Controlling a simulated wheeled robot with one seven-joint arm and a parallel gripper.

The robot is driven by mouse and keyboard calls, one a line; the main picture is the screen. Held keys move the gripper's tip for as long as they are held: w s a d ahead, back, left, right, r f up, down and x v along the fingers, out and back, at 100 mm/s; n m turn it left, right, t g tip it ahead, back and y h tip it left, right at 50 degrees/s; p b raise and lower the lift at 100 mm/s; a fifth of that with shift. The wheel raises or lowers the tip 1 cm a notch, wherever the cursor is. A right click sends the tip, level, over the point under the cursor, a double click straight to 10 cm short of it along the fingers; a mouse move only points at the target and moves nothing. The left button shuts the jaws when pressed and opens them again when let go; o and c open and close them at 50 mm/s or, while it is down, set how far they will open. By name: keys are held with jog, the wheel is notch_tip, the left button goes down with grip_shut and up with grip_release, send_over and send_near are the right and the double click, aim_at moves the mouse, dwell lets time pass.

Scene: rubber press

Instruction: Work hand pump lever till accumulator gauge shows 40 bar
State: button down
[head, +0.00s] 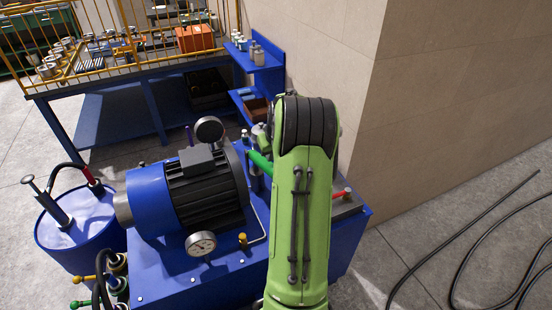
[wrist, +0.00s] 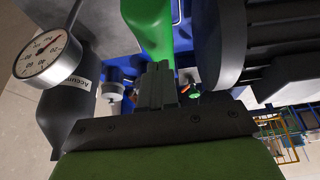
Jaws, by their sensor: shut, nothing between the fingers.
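The accumulator gauge (wrist: 45,57) is a round white dial at the left of the wrist view, tilted in the picture; I cannot read its needle surely. It sits by a dark cylinder (wrist: 85,100) with a white label. A thick green bar (wrist: 148,22), seemingly the hand pump lever's grip, is just beyond my gripper (wrist: 160,70). In the head view, a green bar (head: 260,162) sticks out left of my arm. My gripper is shut and empty, close to the green bar; I cannot tell whether they touch. My arm hides the gripper in the head view.
A blue drum (head: 80,225) is at left, a wall (head: 450,110) at right. Black hoses (head: 450,235) lie on the floor.

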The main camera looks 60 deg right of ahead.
jog(key=shift+f, duration=0.1)
dwell(0.3)
jog(key=shift+f+b, duration=2.45)
jog(key=shift+f, duration=0.5)
jog(key=shift+s+f+b, duration=0.55)
jog(key=shift+f+b, duration=1.95)
jog(key=shift+f, duration=0.45)
jog(key=r+p, duration=0.3)
jog(key=w+r+p, duration=0.1)
jog(key=r+p, duration=0.2)
jog(key=r, duration=0.1)
jog(key=r+p, duration=0.3)
jog(key=r, duration=0.1)
jog(key=shift+w+d+r, duration=0.15)
jog(key=shift+w+r, duration=0.05)
jog(key=shift+s+r, duration=0.1)
jog(key=shift+r, duration=0.05)
jog(key=shift+s, duration=0.1)
